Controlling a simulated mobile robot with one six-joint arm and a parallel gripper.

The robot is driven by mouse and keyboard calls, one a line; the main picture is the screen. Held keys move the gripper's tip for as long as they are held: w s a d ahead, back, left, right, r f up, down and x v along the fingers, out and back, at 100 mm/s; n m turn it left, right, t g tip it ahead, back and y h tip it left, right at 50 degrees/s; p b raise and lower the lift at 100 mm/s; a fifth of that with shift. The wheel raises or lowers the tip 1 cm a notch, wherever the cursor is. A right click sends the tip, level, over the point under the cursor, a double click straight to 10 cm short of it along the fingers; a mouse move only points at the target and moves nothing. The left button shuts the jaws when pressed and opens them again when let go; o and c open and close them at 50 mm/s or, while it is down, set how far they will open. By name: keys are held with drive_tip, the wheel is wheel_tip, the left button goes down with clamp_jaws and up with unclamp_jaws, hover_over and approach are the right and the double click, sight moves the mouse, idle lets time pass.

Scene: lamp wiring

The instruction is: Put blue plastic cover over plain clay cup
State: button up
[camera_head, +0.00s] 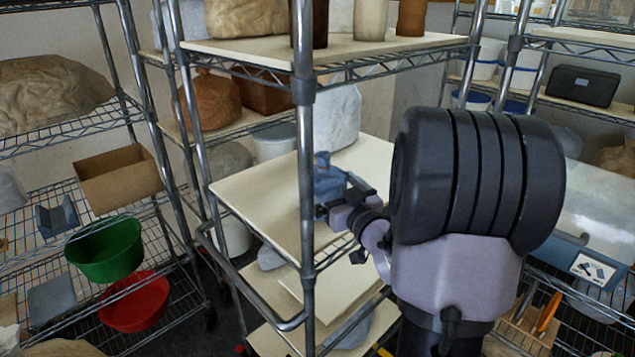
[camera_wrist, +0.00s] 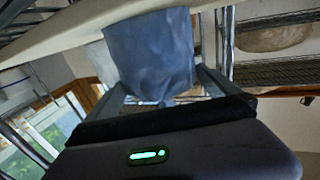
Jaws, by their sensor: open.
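The blue plastic cover (camera_head: 328,176) stands on the cream middle shelf board, partly behind a metal post in the head view. In the wrist view, which looks upside down, the cover (camera_wrist: 150,50) appears as a draped blue shape with its wide rim at the board and its narrow top toward my gripper. My gripper (camera_head: 342,203) is open close to the cover; in the wrist view its fingers (camera_wrist: 155,88) stand either side of the cover's narrow end. I cannot tell whether they touch it. No plain clay cup shows beneath; whatever is under the cover is hidden.
The cream board (camera_head: 255,200) has bare room left of the cover. A pale wrapped lump (camera_head: 338,118) stands behind it. The metal post (camera_head: 306,160) rises close in front. The upper shelf (camera_head: 250,48) holds several cylindrical vessels. Green (camera_head: 105,250) and red (camera_head: 135,303) basins sit left.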

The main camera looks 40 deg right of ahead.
drive_tip(key=x, duration=0.3)
drive_tip(key=c, duration=1)
